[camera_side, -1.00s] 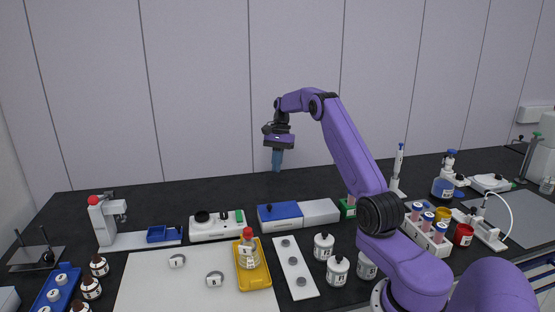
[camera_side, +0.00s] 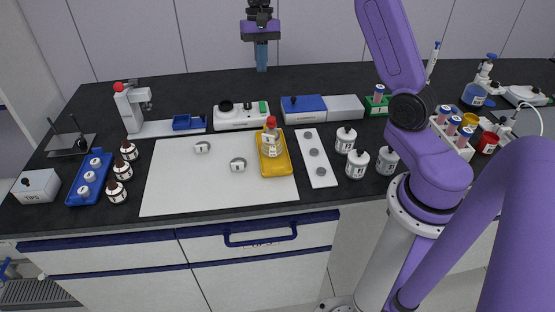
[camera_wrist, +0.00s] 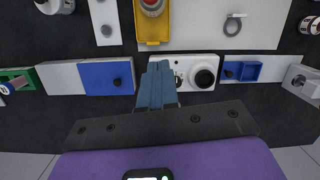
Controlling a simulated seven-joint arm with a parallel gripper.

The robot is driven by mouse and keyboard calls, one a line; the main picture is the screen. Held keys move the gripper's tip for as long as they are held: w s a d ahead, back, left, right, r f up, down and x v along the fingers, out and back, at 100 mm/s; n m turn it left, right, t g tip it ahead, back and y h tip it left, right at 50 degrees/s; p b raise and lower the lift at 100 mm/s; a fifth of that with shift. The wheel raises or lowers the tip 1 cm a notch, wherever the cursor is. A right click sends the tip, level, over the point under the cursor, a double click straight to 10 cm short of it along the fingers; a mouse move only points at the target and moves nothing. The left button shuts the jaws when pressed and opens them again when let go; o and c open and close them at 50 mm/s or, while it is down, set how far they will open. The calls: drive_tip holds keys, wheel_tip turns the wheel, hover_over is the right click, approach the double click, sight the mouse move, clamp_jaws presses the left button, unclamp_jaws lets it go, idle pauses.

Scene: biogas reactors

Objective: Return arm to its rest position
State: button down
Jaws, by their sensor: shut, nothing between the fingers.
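My gripper (camera_side: 261,68) hangs in the air near the back of the bench, pointing down. Its blue fingers are together with nothing between them, as the wrist view (camera_wrist: 161,66) also shows. It touches nothing. In the wrist view the fingers stand out against the white device with a black knob (camera_wrist: 198,72), with the blue-lidded box (camera_wrist: 105,77) to the left. My purple arm reaches over from the right.
A white mat (camera_side: 200,188) holds a yellow tray (camera_side: 276,167) with a red-capped bottle (camera_side: 270,138). Labelled jars (camera_side: 357,164), a tube rack (camera_side: 450,138) and a red-topped stand (camera_side: 129,108) are around it. The dark bench behind them is largely clear.

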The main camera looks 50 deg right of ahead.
drive_tip(key=s+a+r+n+h, duration=0.1)
drive_tip(key=s+a+n, duration=0.8)
drive_tip(key=s+a, duration=0.6)
drive_tip(key=s+f+n, duration=0.1)
drive_tip(key=s+n, duration=0.4)
drive_tip(key=s, duration=0.4)
drive_tip(key=s+f+n+t, duration=0.1)
drive_tip(key=s+n, duration=0.4)
drive_tip(key=s, duration=0.5)
drive_tip(key=shift+f+n+t, duration=0.3)
drive_tip(key=shift+f+n, duration=0.1)
drive_tip(key=shift+f, duration=0.35)
